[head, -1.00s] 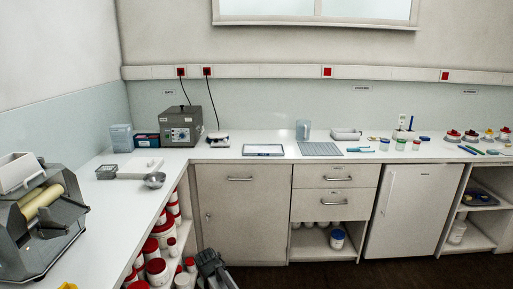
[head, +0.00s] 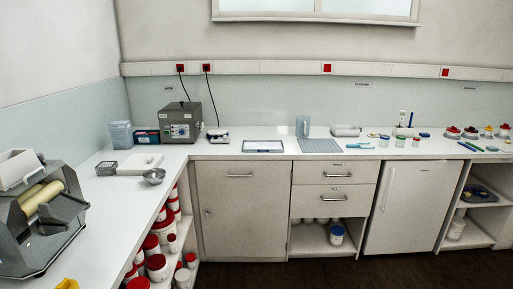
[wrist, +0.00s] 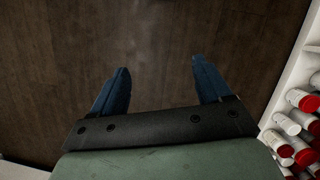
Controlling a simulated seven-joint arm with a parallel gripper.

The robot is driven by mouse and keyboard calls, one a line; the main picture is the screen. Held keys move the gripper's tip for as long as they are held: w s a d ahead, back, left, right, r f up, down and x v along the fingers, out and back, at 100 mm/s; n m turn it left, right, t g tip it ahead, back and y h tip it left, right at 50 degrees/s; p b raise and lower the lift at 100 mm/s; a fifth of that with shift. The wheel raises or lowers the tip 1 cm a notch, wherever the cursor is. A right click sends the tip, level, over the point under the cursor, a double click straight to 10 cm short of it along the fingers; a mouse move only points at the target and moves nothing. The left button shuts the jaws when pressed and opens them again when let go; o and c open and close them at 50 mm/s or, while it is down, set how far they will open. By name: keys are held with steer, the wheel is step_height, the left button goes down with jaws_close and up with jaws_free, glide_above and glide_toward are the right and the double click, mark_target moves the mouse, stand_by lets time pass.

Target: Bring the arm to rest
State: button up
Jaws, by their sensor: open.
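My gripper (wrist: 160,85) shows in the wrist view, with two blue fingers spread wide apart and nothing between them. It points down over the dark brown floor (wrist: 150,40). In the head view my gripper and arm are not visible.
Open shelves with several red and white jars (wrist: 300,120) stand close to the right of my gripper. In the head view a white L-shaped counter (head: 227,155) carries a three-roll mill (head: 40,215), a grey box device (head: 181,122) and a steel bowl (head: 154,176). The floor (head: 290,275) in front is clear.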

steer(key=s+d+f+m+g, duration=0.1)
steer(key=s+d, duration=0.1)
steer(key=s, duration=0.7)
steer(key=s+d+f+m+g+y, duration=0.1)
steer(key=s+d+f+m+g, duration=0.1)
steer(key=s, duration=0.7)
steer(key=shift+d+f, duration=0.3)
steer(key=shift+d, duration=0.55)
